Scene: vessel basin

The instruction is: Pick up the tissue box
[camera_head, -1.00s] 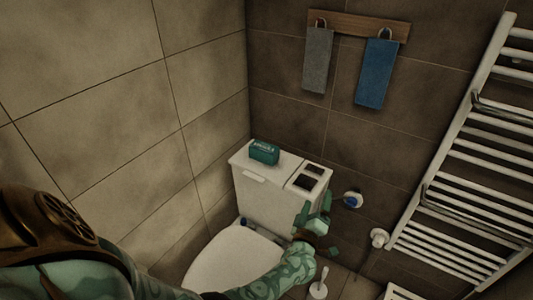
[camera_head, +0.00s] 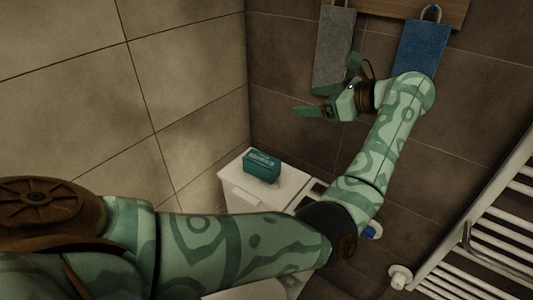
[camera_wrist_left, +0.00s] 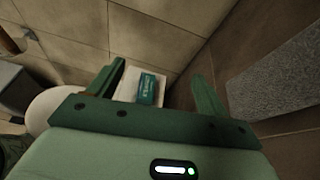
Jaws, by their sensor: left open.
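The tissue box (camera_head: 262,167) is a small teal-green box on top of the white toilet tank (camera_head: 237,165). It also shows in the left wrist view (camera_wrist_left: 147,88), between the two fingers but well beyond them. My left gripper (camera_head: 324,88) is open and empty in the head view, raised above and to the right of the box, apart from it. Its green fingers also show in the left wrist view (camera_wrist_left: 160,85). My left forearm crosses in front of the lower tank. My right gripper is not in view.
A grey towel (camera_head: 334,48) and a blue towel (camera_head: 422,50) hang from a wooden rack (camera_head: 450,10) close behind my left arm. A white towel radiator (camera_head: 490,230) stands at the right. Tiled walls meet behind the tank. The air above the box is clear.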

